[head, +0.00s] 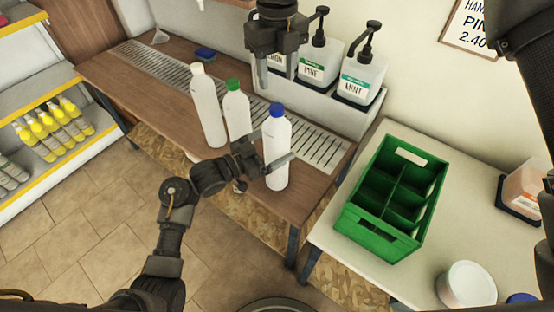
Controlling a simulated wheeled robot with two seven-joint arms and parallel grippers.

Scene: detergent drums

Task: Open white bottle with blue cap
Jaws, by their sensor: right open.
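The white bottle with the blue cap (277,140) is upright near the front edge of the wooden counter. Its blue cap (277,110) is on. My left gripper (279,163) reaches in from the left at the bottle's middle. One finger lies across the front of the bottle and the gripper looks shut on it; the other finger is hidden. I cannot tell whether the bottle's base touches the counter. My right gripper (277,82) is open, fingers pointing down, above the blue cap and apart from it. Nothing is between its fingers.
A white-capped bottle (208,110) and a green-capped bottle (237,112) stand to the left on the wooden counter (130,90). Pump dispensers (358,80) stand behind. A green divided crate (390,198) and a white tub (466,286) sit on the right table.

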